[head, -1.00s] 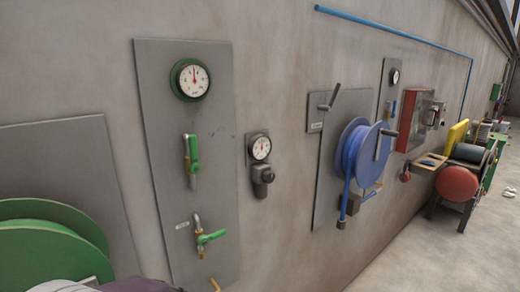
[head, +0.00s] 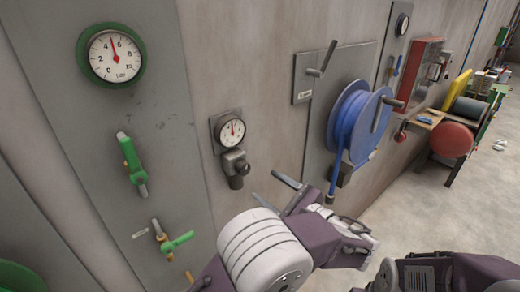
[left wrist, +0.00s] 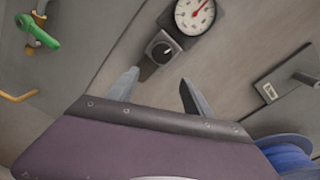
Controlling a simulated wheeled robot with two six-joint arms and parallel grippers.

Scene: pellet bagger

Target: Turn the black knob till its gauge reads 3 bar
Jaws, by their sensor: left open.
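The black knob (head: 236,168) sits on the lower part of a small regulator on the wall. Its round white gauge (head: 230,132) is just above it. The gauge's red needle points about straight up in the head view; its numbers are too small to read. In the left wrist view the knob (left wrist: 162,49) has a pale mark and the gauge (left wrist: 195,14) is partly cut off at the top. My left gripper (head: 272,191) is open and empty, below and right of the knob, apart from it. In the wrist view its fingertips (left wrist: 158,78) straddle the area just below the knob.
A grey panel with a larger green-rimmed gauge (head: 112,56) and green-handled valves (head: 131,154) is on the left. A blue hose reel (head: 352,125) and a lever plate (head: 303,92) stand out from the wall on the right. Floor (head: 455,210) at the right is open.

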